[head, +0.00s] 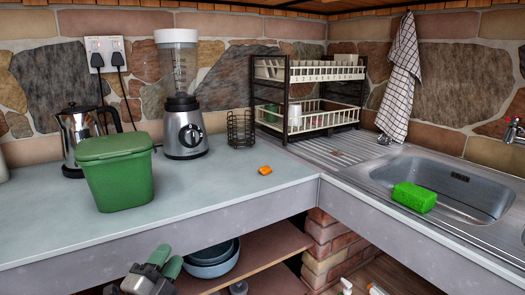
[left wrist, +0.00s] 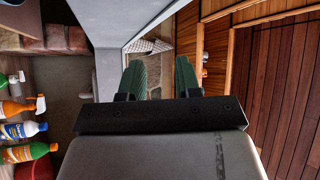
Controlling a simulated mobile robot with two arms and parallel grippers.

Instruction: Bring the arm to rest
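My left gripper (head: 166,261) is at the bottom of the head view, in front of the counter's front edge and lower than the worktop. Its two green-tipped fingers also show in the left wrist view (left wrist: 160,78), standing apart with nothing between them. It is open and empty. Most of the left arm is out of the head view. My right gripper is in neither view.
The worktop (head: 50,220) holds a green bin (head: 117,175), a blender (head: 184,130), a kettle (head: 78,130) and an orange piece (head: 265,170). Bowls (head: 212,262) sit on the shelf below. Spray bottles (left wrist: 22,108) show in the left wrist view.

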